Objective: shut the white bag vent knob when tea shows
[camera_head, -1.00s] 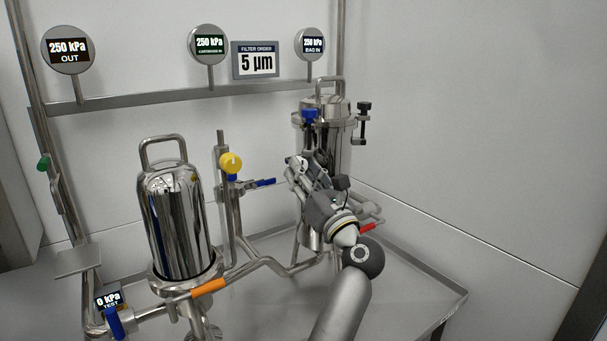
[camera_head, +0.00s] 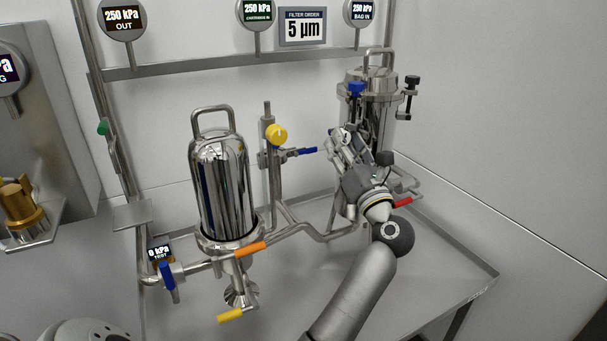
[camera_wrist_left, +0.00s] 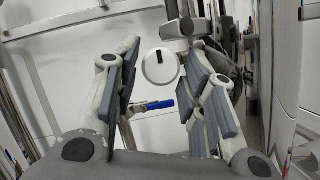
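The white knob (camera_wrist_left: 160,68) shows in the left wrist view as a round white disc with a dark mark, between my finger pads. In the head view, my left gripper (camera_head: 343,140) is in front of the bag filter housing (camera_head: 377,90), on its left side. The left wrist view shows the fingers of this gripper (camera_wrist_left: 163,60) spread apart on either side of the knob; I cannot tell whether they touch it. In the head view the gripper mostly hides the knob. I see no tea. My right gripper is not in view.
A polished cartridge housing (camera_head: 222,190) stands to the left. A yellow knob (camera_head: 276,134), blue lever (camera_head: 303,151), orange handle (camera_head: 249,249) and red handle (camera_head: 402,202) are nearby. The bag-in gauge (camera_head: 361,12) reads 250 kPa. The tray (camera_head: 440,265) is bare at front right.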

